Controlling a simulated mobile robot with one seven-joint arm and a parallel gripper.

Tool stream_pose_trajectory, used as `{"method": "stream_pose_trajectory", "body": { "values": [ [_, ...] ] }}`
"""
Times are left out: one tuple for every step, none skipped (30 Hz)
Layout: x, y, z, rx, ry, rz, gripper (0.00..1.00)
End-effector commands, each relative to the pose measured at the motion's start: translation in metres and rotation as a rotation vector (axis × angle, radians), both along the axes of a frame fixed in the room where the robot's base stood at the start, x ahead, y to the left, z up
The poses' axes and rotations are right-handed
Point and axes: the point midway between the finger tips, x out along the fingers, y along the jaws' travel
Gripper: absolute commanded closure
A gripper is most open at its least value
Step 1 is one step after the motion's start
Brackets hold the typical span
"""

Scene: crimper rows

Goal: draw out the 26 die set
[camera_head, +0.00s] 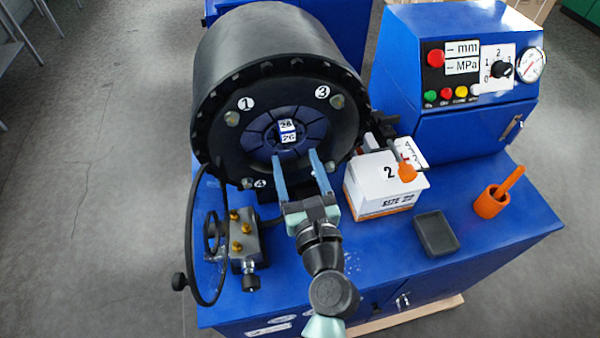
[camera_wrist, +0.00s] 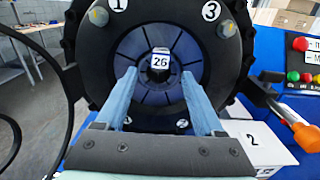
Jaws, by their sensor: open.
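The die set marked 26 (camera_head: 262,138) is a ring of dark blue segments seated in the round black crimper head (camera_head: 225,185). A small block labelled 26 (camera_head: 288,132) shows at its centre. The die set also shows in the wrist view (camera_wrist: 140,80), with the 26 label (camera_wrist: 159,62) upright in the middle. My gripper (camera_head: 295,155) is open in front of the head, its two blue fingers pointing at the die ring. In the wrist view my gripper (camera_wrist: 160,84) has its fingers apart, below the label on either side. I cannot tell whether the fingertips touch the dies.
A white box (camera_head: 385,198) marked 2 stands right of my gripper, with an orange-handled tool (camera_head: 406,172) by it. A black tray (camera_head: 437,233) and an orange cup (camera_head: 492,203) sit on the blue bench. A valve block with a hose (camera_head: 243,240) is at left.

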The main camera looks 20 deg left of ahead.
Motion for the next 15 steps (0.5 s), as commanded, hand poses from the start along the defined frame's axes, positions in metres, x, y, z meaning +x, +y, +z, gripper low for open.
{"method": "stream_pose_trajectory", "body": {
  "values": [
    [0.006, 0.005, 0.0, 0.0, -0.001, 0.003, 0.3],
    [0.009, 0.007, 0.0, -0.001, -0.003, 0.003, 0.3],
    [0.013, 0.009, 0.0, -0.002, -0.003, 0.002, 0.3],
    [0.016, 0.011, 0.0, -0.002, -0.003, 0.002, 0.3],
    [0.019, 0.013, 0.0, -0.001, -0.003, 0.002, 0.3],
    [0.023, 0.016, 0.0, -0.002, -0.003, 0.002, 0.3],
    [0.026, 0.018, 0.0, -0.003, -0.003, 0.002, 0.3],
    [0.029, 0.02, 0.002, -0.003, -0.003, 0.002, 0.3],
    [0.033, 0.023, 0.001, -0.002, -0.002, 0.003, 0.3],
    [0.036, 0.025, 0.002, -0.003, -0.003, 0.003, 0.3],
    [0.039, 0.027, 0.001, -0.003, -0.002, 0.003, 0.3],
    [0.042, 0.029, 0.002, -0.003, -0.003, 0.002, 0.3],
    [0.045, 0.031, 0.002, -0.003, -0.003, 0.002, 0.3],
    [0.048, 0.033, 0.001, -0.003, -0.002, 0.002, 0.3],
    [0.051, 0.035, 0.001, -0.003, -0.002, 0.002, 0.3]
  ]
}}
